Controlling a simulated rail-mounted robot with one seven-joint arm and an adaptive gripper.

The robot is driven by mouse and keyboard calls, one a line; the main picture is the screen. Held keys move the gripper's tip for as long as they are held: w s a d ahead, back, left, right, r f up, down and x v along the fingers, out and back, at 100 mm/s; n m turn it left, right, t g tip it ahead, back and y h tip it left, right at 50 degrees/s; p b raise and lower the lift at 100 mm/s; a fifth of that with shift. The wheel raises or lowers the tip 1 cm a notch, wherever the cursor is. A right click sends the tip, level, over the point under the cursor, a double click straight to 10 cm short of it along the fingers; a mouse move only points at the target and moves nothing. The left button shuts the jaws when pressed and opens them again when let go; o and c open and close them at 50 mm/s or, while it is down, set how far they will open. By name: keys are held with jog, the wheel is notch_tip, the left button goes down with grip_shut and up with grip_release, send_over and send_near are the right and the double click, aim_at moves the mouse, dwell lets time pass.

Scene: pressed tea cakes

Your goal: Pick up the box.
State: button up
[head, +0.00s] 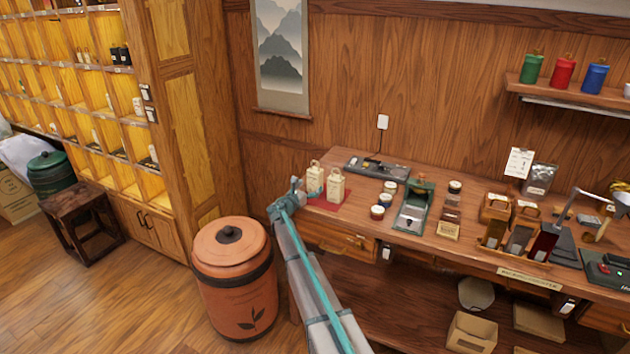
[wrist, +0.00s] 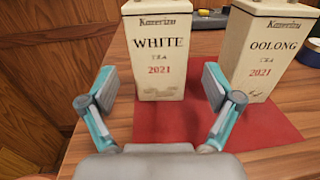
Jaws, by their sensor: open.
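Two cream boxes stand upright on a red mat (wrist: 215,125) at the left end of the wooden counter. The box on the left, marked "WHITE TEA 2021" (wrist: 160,52), is straight ahead in the wrist view; it also shows in the head view (head: 315,181). The box marked "OOLONG TEA 2021" (wrist: 267,50) stands to its right, also in the head view (head: 335,188). My gripper (wrist: 157,88) is open and empty, its fingers spread to either side of the WHITE box's lower front. Whether the fingertips reach past its front face, I cannot tell. In the head view my gripper (head: 296,186) is just left of the boxes.
Small jars (head: 383,199), a dark green device (head: 412,212) and a flat grey tray (head: 377,167) are on the counter beyond the boxes. A large terracotta urn (head: 236,285) stands on the floor left of my arm. The wood-panelled wall (head: 400,90) is behind the counter.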

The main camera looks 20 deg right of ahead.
aim_at(312, 184)
jog(key=p+x, duration=0.1)
jog(key=x, duration=0.4)
jog(key=shift+p, duration=0.4)
jog(key=shift+c, duration=0.3)
jog(key=c, duration=1.2)
jog(key=shift+r, duration=0.15)
